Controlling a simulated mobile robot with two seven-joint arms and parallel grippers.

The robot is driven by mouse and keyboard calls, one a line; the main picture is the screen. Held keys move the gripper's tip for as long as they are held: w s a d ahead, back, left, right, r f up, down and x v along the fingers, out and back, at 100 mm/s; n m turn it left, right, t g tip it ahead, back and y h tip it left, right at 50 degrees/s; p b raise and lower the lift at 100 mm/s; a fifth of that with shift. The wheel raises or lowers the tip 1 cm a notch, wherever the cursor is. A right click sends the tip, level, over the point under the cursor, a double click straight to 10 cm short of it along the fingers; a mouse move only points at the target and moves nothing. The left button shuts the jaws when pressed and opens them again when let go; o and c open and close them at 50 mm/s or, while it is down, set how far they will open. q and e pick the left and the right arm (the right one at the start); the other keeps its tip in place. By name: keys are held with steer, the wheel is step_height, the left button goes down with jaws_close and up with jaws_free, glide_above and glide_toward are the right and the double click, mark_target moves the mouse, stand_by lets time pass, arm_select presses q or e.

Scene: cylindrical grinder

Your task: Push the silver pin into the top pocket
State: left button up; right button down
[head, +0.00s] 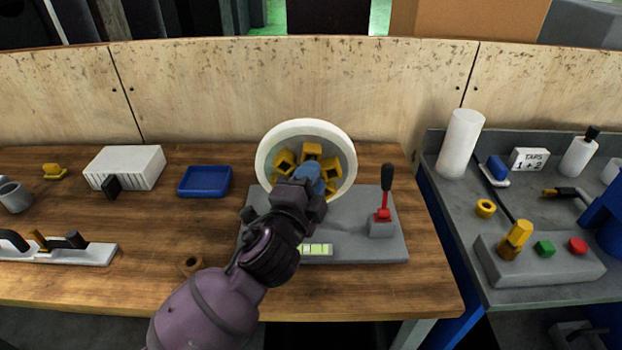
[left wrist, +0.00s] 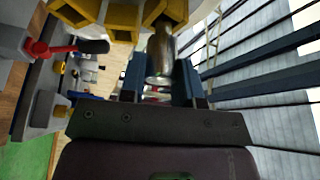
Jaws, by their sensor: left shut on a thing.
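The silver pin (left wrist: 161,52) shows in the left wrist view between the blue fingers of my left gripper (left wrist: 160,75). The gripper is shut on it. The pin's far end meets a yellow pocket (left wrist: 172,8); how deep it sits I cannot tell. In the head view my left gripper (head: 310,176) is in front of the white-rimmed wheel (head: 345,135), just below its top pocket (head: 312,150). Gripper and wrist hide the pin and the wheel's lower middle there. My right gripper is not in view.
The wheel stands on a grey base (head: 345,240) with a red-and-black lever (head: 385,195) at its right. A blue tray (head: 204,181) and a white ribbed block (head: 124,167) lie on the wooden bench to the left. A grey side bench (head: 540,208) with several parts is at right.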

arm_select(q)
steer(key=shift+w, duration=0.95)
steer(key=shift+w, duration=0.2)
stand_by(0.4)
